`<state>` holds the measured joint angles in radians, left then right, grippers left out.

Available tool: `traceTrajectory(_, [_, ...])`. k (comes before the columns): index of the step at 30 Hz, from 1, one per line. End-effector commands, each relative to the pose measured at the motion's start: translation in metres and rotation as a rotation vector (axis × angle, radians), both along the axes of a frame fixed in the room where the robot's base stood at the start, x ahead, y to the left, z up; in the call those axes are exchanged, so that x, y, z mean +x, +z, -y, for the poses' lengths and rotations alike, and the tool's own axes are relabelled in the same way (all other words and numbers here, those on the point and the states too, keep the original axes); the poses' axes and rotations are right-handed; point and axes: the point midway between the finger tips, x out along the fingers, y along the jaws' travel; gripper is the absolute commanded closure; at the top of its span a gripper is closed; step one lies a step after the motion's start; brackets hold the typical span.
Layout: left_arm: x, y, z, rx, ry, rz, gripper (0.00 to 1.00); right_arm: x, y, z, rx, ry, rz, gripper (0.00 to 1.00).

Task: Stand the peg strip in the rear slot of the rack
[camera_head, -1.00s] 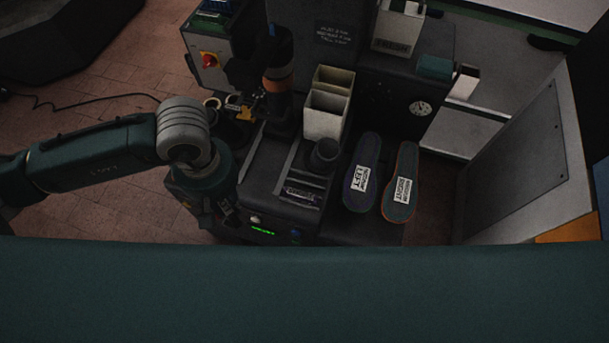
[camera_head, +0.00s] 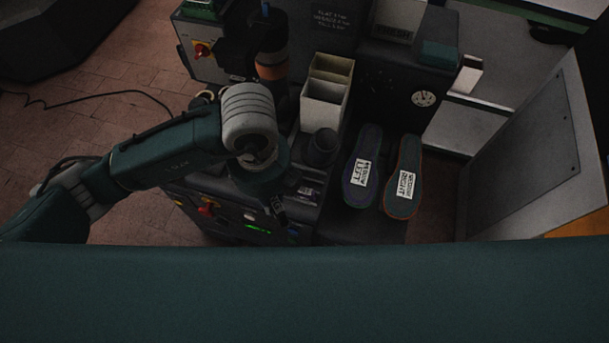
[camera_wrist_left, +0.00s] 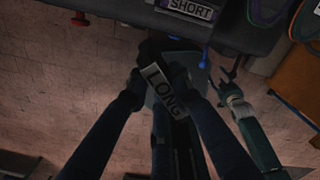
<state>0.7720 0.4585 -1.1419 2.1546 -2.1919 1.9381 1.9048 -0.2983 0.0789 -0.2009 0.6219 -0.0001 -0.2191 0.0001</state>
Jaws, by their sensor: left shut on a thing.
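My left gripper (camera_wrist_left: 163,85) is shut on a dark peg strip with a white LONG label (camera_wrist_left: 165,92). In the head view the left gripper (camera_head: 279,212) is at the front edge of the press, and its wrist hides most of the strip. A strip labelled SHORT (camera_wrist_left: 188,9) shows at the top of the wrist view, in the dark rack; it also shows in the head view (camera_head: 307,191), just right of the gripper. The rack's slots are mostly hidden behind my left wrist in the head view.
Right of the rack stand a dark cup (camera_head: 322,150) and a pale bin (camera_head: 325,105). A left insole (camera_head: 362,155) and a right insole (camera_head: 404,160) lie further right. A red knob (camera_head: 203,50) is at the upper left. Brick floor lies open at left.

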Motion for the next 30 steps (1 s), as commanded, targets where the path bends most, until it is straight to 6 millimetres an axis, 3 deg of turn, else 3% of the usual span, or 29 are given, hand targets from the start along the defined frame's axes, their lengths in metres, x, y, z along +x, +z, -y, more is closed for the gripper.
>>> traceTrajectory(6, [-0.002, -0.005, 0.018, -0.011, 0.514, -0.004, 1.00, 0.000, -0.011, 0.002, -0.002, 0.000, -0.001, 0.41])
traceTrajectory(12, [-0.003, -0.005, 0.025, -0.012, 0.740, -0.005, 1.00, -0.001, -0.014, 0.003, -0.003, 0.000, -0.001, 0.41])
traceTrajectory(17, [0.015, -0.013, 0.031, -0.010, 0.779, -0.005, 1.00, -0.001, -0.012, 0.003, -0.004, 0.000, -0.002, 0.41])
traceTrajectory(24, [0.067, -0.041, 0.048, -0.009, 0.776, -0.004, 1.00, -0.003, -0.006, 0.003, -0.004, 0.000, -0.005, 0.41])
traceTrajectory(30, [0.094, -0.057, 0.056, -0.010, 0.772, -0.005, 1.00, -0.003, -0.004, 0.003, -0.004, 0.000, -0.005, 0.41])
